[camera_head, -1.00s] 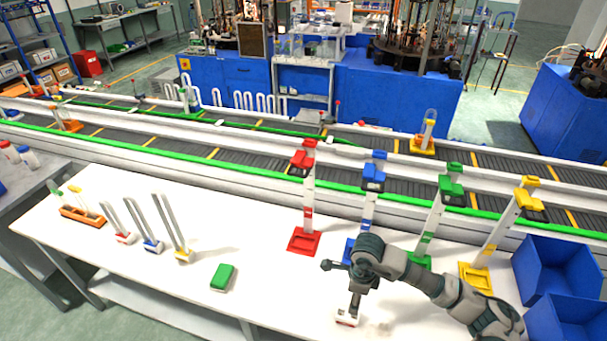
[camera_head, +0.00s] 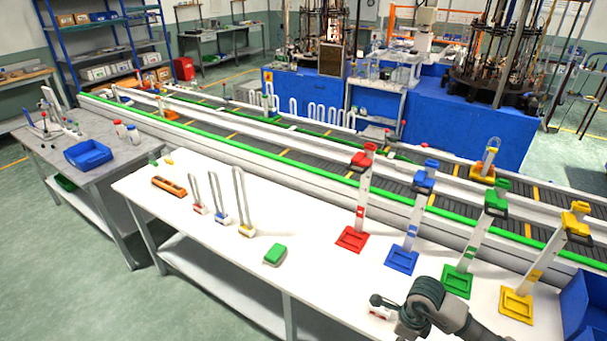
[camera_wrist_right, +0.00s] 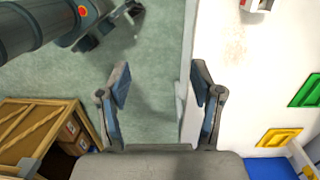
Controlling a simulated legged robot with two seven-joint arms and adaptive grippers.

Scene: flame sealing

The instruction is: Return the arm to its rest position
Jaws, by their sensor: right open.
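In the head view my right arm (camera_head: 430,308) comes in at the bottom right, folded over the front edge of the white table (camera_head: 320,275). Its fingers cannot be made out there. In the right wrist view my right gripper (camera_wrist_right: 160,75) has its two fingers wide apart with nothing between them. It hangs over the floor beside the table's edge. A small white and red item (camera_head: 379,313) lies on the table beside the arm, apart from the fingers; it also shows at the top of the wrist view (camera_wrist_right: 258,5). My left gripper is not identifiable in either view.
Colored stands with red (camera_head: 351,239), blue (camera_head: 401,259), green (camera_head: 457,281) and yellow (camera_head: 516,303) bases line the table's right part. A green block (camera_head: 274,254) and U-shaped tubes (camera_head: 219,207) stand left. A blue bin (camera_head: 583,305) is at right; a wooden crate (camera_wrist_right: 50,135) is below.

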